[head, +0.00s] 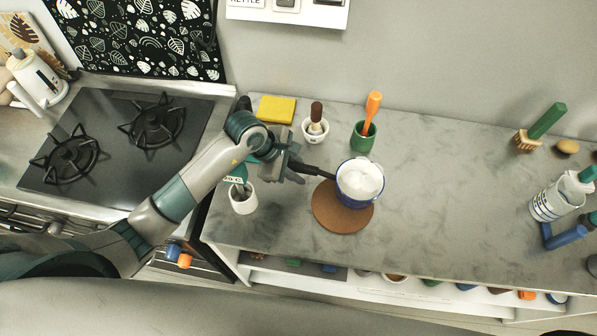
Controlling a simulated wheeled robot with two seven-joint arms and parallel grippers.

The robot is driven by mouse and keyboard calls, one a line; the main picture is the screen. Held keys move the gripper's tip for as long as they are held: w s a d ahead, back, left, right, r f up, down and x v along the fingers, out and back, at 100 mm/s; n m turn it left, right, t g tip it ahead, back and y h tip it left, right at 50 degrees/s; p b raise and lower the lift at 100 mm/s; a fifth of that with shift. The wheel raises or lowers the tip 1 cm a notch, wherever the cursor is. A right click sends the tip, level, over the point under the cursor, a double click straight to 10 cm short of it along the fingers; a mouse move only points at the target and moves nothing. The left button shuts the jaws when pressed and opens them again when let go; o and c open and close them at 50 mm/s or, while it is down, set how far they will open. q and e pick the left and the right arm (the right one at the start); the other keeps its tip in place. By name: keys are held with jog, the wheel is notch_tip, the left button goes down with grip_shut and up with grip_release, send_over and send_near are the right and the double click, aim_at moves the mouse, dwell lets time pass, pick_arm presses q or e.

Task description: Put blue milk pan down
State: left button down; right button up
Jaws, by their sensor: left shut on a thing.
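The blue milk pan (359,182) has a blue outside and a white inside. It is over the back right part of a round brown cork mat (338,219) on the grey counter. I cannot tell whether its base touches the mat. Its dark handle points left. My left gripper (298,170) is shut on the handle, left of the pan. The fingertips are partly hard to make out against the dark handle. My right gripper is not in view.
A white cup (243,202) stands left of the mat. Behind are a yellow sponge (276,109), a white mortar (315,131) and a green pot (362,138) with an orange-handled tool. Brushes and bottles stand at far right. The counter right of the pan is clear.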

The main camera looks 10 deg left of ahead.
pick_arm(q)
jog(key=shift+f+p, duration=0.4)
jog(key=shift+f, duration=0.55)
jog(key=c, duration=1.5)
grip_release()
jog(key=shift+f, duration=0.1)
jog(key=shift+a, duration=0.1)
jog(key=shift+s+a+r+b, duration=0.1)
jog(key=shift+a+r+b, duration=0.15)
jog(key=shift+r+b, duration=0.35)
jog(key=b+v, duration=0.4)
jog(key=v, duration=0.5)
jog(key=shift+b+v, duration=0.3)
jog(key=shift+v, duration=0.6)
